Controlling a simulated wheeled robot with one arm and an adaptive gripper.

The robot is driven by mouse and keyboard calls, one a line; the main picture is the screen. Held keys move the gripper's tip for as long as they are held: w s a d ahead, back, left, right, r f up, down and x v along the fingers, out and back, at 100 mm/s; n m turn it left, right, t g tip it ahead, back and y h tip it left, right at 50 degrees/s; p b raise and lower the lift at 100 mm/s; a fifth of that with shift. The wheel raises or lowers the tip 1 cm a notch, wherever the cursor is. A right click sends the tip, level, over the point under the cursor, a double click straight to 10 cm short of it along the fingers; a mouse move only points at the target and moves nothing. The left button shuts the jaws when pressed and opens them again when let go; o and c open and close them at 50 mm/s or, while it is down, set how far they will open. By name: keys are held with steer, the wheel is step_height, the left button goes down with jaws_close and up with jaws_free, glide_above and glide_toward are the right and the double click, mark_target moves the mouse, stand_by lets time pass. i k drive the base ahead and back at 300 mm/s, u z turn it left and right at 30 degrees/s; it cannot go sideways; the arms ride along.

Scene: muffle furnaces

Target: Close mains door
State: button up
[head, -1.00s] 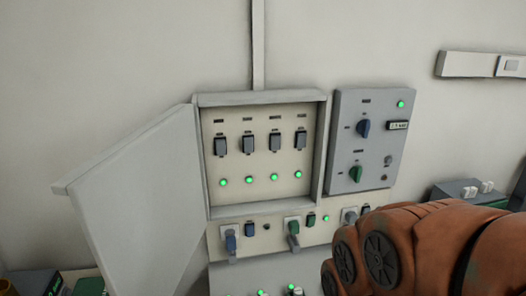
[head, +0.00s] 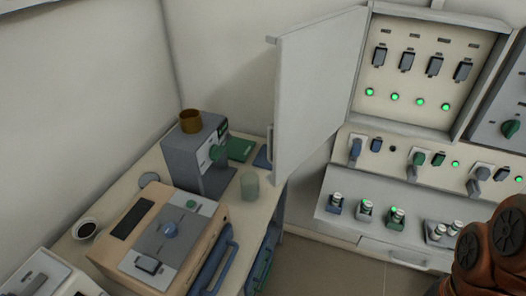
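The mains door (head: 318,80) is a pale grey panel hinged on the left side of the mains cabinet (head: 458,128). It stands wide open, swung out toward the left, with a handle (head: 270,143) near its free edge. Inside the cabinet, several black breakers (head: 407,58) sit above a row of lit green lamps. Part of my orange-brown arm shows at the lower right, well to the right of and below the door. My gripper is not visible in the head view.
A panel with plugs (head: 425,160) and a ledge with several small parts lie below the cabinet. Floor (head: 305,262) shows between.

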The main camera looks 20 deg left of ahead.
mark_target(317, 58)
steer(key=u, duration=1.2)
steer(key=i, duration=0.35)
steer(key=u, duration=1.25)
